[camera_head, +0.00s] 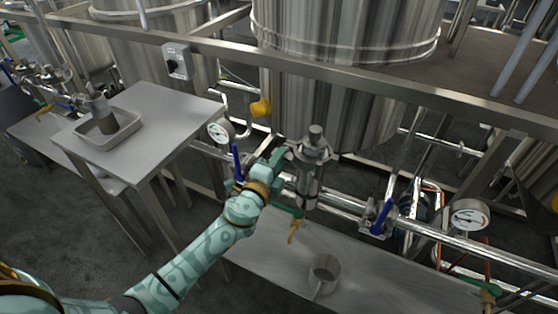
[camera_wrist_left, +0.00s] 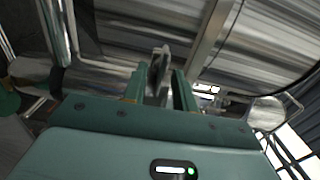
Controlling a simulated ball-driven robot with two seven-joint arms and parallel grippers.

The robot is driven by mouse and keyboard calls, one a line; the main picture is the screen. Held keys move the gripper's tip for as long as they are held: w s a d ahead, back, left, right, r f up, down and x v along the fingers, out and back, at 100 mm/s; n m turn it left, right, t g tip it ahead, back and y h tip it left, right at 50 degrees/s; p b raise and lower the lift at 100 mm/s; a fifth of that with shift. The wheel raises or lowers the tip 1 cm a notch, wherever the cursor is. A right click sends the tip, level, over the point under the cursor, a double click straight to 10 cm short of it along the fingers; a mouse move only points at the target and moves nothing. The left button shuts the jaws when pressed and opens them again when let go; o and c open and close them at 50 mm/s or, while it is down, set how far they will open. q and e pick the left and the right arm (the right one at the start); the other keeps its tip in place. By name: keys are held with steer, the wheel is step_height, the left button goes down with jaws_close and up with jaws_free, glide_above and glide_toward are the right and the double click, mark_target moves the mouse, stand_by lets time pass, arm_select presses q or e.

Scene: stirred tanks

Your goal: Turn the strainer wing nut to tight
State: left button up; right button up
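The strainer (camera_head: 313,175) is an upright metal body with a capped top, fitted in the pipe run below the large tank. My left gripper (camera_head: 281,156) is at its upper left side, close to the cap. In the left wrist view, the two green fingers (camera_wrist_left: 160,88) stand apart, with a small upright metal piece between them. This piece looks like the wing nut (camera_wrist_left: 158,68), seen nearly edge-on. I see narrow gaps beside it, and firm contact is not evident. In the head view the nut is hidden behind the gripper. My right gripper is in neither view.
A blue-handled valve (camera_head: 380,217) and a gauge (camera_head: 469,215) sit right of the strainer. Another gauge (camera_head: 220,132) is left of it. A metal cup (camera_head: 325,273) stands on the low bench (camera_head: 385,280). A side table (camera_head: 165,118) holds a tray (camera_head: 131,122). A frame rail (camera_head: 345,82) crosses above.

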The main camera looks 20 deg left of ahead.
arm_select(q)
jaws_close()
steer(key=m+p, duration=0.2)
steer(key=m, duration=1.5)
steer(key=shift+s+m+p, duration=0.1)
steer(key=shift+m+p, duration=0.25)
steer(key=shift+m, duration=0.05)
stand_by(0.4)
